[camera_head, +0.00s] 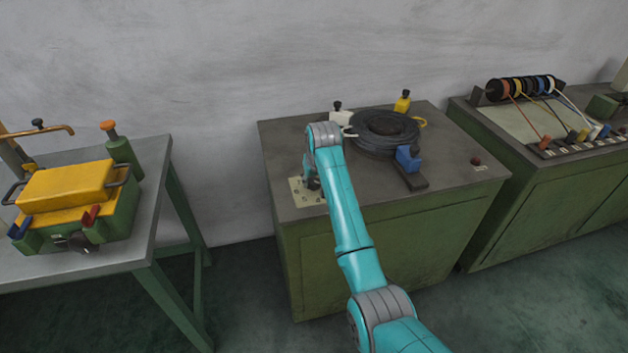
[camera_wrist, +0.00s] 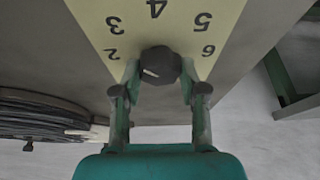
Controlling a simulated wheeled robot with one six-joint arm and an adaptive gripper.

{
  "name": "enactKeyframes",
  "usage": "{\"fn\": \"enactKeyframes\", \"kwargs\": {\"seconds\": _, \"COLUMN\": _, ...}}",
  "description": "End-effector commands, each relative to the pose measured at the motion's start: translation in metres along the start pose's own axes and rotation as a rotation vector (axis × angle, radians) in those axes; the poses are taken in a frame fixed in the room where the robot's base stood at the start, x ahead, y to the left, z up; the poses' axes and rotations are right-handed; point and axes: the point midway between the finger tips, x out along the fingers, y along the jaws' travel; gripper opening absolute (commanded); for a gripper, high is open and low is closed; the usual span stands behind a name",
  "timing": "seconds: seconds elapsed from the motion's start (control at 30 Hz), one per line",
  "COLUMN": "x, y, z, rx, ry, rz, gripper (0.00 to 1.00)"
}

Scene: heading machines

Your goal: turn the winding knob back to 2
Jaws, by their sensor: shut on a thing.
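The winding knob (camera_wrist: 161,63) is dark and faceted, with a white mark on its left part. It sits on a pale dial plate (camera_wrist: 205,12) whose printed numbers 2 to 6 show upside down. The mark lies toward the side of the 2; I cannot tell if it lines up exactly. My gripper (camera_wrist: 160,78) is shut on the knob, one finger on each side. In the head view the plate (camera_head: 297,193) is at the front left of the middle bench, and my arm hides the knob.
A dark cable coil (camera_head: 382,127) lies on the middle bench (camera_head: 445,172), with a blue block (camera_head: 408,157) and a yellow piece (camera_head: 402,101) nearby. A yellow-topped machine (camera_head: 66,187) stands on the left table. A bench with spools (camera_head: 522,86) is at right.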

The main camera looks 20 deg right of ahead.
Motion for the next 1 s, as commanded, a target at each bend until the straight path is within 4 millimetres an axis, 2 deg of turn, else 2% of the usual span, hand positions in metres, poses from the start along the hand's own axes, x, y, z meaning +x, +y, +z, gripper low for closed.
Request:
{"fn": "enactKeyframes", "kwargs": {"seconds": 0.37, "x": -0.0001, "y": 0.0010, "z": 0.0001, "rx": -0.081, "ry": -0.001, "rz": -0.034, "gripper": 0.07}}
{"fn": "enactKeyframes", "kwargs": {"seconds": 1.0, "x": 0.0001, "y": 0.0034, "z": -0.0008, "rx": -0.544, "ry": -0.001, "rz": -0.227, "gripper": 0.07}}
